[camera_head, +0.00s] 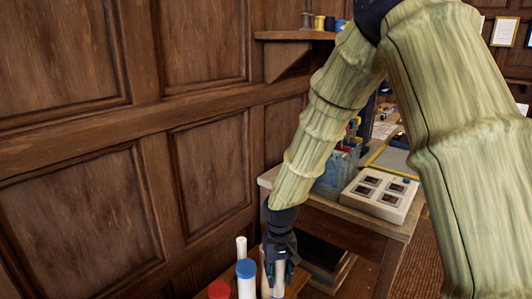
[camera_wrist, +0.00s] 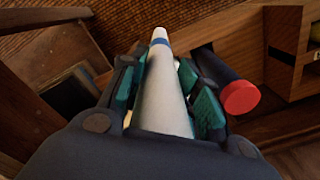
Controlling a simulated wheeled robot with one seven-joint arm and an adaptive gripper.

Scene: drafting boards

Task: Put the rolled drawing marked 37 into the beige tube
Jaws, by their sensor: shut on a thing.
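My gripper (camera_head: 280,266) points down at the bottom of the head view and is shut on a white rolled drawing (camera_head: 279,283). In the wrist view the roll (camera_wrist: 165,105) lies between the green pads of my gripper (camera_wrist: 166,92) and runs away from the camera, with a blue band near its far end. No number can be read on it. A narrow beige strip (camera_head: 266,283) shows just left of the roll in the head view; I cannot tell whether it is the beige tube. The roll's lower end is cut off in the head view.
A white tube with a blue cap (camera_head: 247,277), another white roll (camera_head: 241,248) and a red cap (camera_head: 219,290) stand close left of my gripper. A dark tube with a red cap (camera_wrist: 240,97) is right of the fingers. A wooden desk (camera_head: 345,222) stands to the right, the panelled wall to the left.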

